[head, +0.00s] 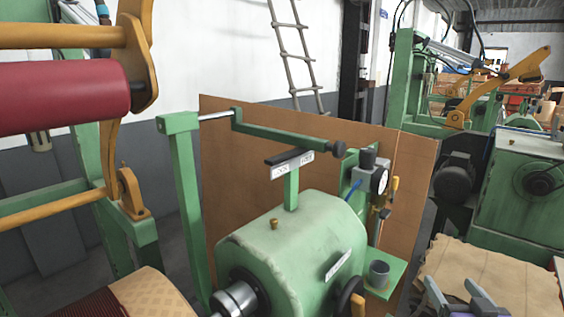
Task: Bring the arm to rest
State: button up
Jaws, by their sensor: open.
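My gripper (453,288) shows at the bottom right edge of the head view. Its two grey-purple fingers point up the picture and stand apart, with nothing seen between them. The rest of my arm is cut off by the lower edge. The fingers appear in front of a tan, wavy-edged sheet (495,275); whether they touch it I cannot tell.
A green machine (300,245) with a gauge (379,181) and a small grey cup (377,273) stands left of my gripper. A brown panel (235,170) is behind it. A red roller (60,97) is at left, another green machine (520,195) at right.

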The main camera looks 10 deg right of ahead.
jog(key=s+a+f+n+y, duration=0.1)
jog(key=s+a+f+y, duration=0.1)
jog(key=s+a, duration=0.6)
jog(key=s+a+f+n+y, duration=0.1)
jog(key=s+a+f, duration=0.1)
jog(key=s+a, duration=0.6)
jog(key=s+a+f+n+y, duration=0.2)
jog(key=s+a, duration=0.7)
jog(key=s, duration=1)
jog(key=shift+s+f+y, duration=0.15)
jog(key=shift+f+y, duration=0.15)
jog(key=shift+f, duration=0.2)
